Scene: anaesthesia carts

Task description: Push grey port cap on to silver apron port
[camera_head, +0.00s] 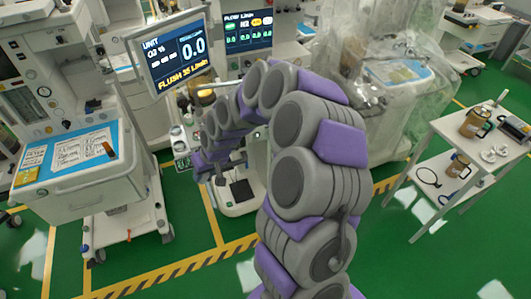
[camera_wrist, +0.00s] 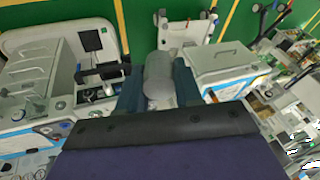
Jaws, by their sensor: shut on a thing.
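In the wrist view, my gripper (camera_wrist: 160,88) has its two dark fingers on either side of a grey rounded cylinder, which looks like the grey port cap (camera_wrist: 158,74). The gripper is shut on it and the cap points away from the wrist. In the head view my purple and grey arm arches over the middle machine and its far end comes down in front of it. The fingers and the cap cannot be made out there. I cannot pick out the silver apron port in either view; the arm covers part of the middle machine's front.
A monitor (camera_head: 174,53) and a second screen (camera_head: 248,31) stand above the middle machine. A cart with a blue-topped work surface (camera_head: 70,155) is at left. A plastic-covered machine (camera_head: 385,75) and a white trolley (camera_head: 478,125) are at right. Green floor lies between them.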

